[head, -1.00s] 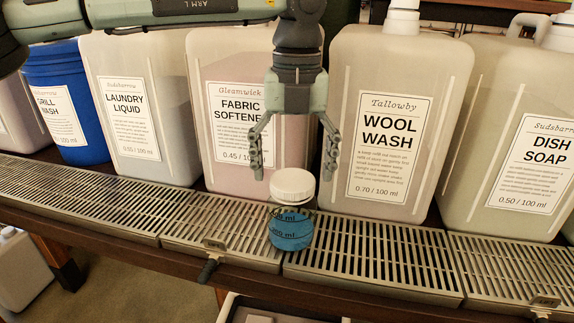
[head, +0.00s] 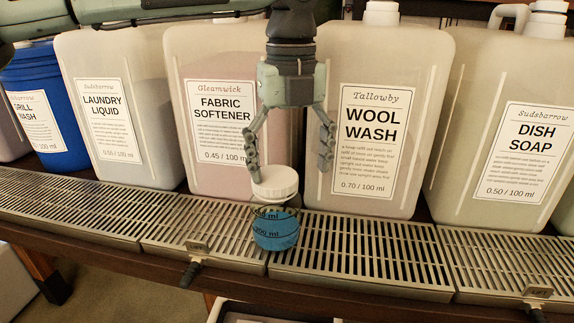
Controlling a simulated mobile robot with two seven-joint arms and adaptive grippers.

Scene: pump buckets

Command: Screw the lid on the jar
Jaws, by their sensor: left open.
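The jar (head: 276,232) stands upright on the metal drip grating and holds blue liquid, with ml marks on its side. The white ribbed lid (head: 275,183) sits on top of the jar's mouth; I cannot tell how far it is threaded. My left gripper (head: 288,170) points down from above, fingers spread wide and empty. Its left finger is close to the lid's upper left edge; its right finger hangs clear to the right of the lid. I cannot tell whether the left finger touches the lid. My right gripper is not in view.
Large jugs stand behind the grating: laundry liquid (head: 118,100), fabric softener (head: 190,60), wool wash (head: 415,110) and dish soap (head: 480,120), with a blue grill wash bucket (head: 70,120) at left. The grating (head: 370,255) is clear on both sides of the jar.

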